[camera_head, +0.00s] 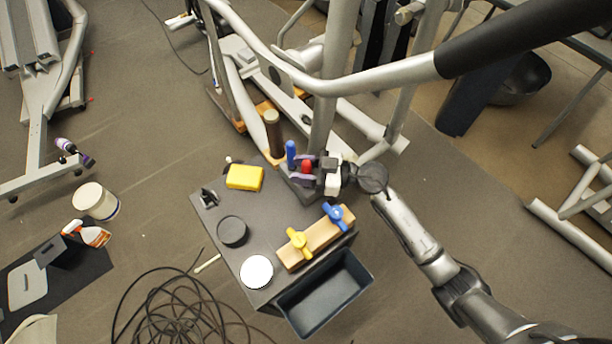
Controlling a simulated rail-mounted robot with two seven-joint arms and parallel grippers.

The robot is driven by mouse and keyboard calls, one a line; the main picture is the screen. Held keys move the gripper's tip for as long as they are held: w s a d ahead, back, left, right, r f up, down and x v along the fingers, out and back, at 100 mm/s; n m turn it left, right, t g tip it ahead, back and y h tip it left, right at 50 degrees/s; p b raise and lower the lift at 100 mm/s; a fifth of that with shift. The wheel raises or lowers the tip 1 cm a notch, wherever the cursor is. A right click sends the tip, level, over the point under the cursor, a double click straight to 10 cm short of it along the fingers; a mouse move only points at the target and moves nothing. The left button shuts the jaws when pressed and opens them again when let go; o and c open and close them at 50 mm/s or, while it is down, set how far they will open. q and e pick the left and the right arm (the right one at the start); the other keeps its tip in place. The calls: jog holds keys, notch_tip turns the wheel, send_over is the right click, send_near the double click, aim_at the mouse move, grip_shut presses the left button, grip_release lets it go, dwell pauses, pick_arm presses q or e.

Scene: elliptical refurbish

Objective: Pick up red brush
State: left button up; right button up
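The red brush (307,167) shows as a small red piece at the back right of the dark table (262,215). The gripper hides most of the brush. I cannot tell whether the fingers touch it or leave a small gap. A blue handle (291,154) stands upright just left of the fingers, in a dark holder (300,190) partly hidden by the gripper. My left gripper is not in view.
A yellow sponge (244,177), black round lid (232,231), white round lid (256,271) and wooden block (315,243) with yellow and blue knobs occupy the table. A dark bin (325,295) is at its front. The elliptical's grey frame (338,70) rises close behind my gripper.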

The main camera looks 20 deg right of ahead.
jog(key=shift+w+a, duration=0.2)
jog(key=shift+a, duration=0.1)
jog(key=shift+c, duration=0.5)
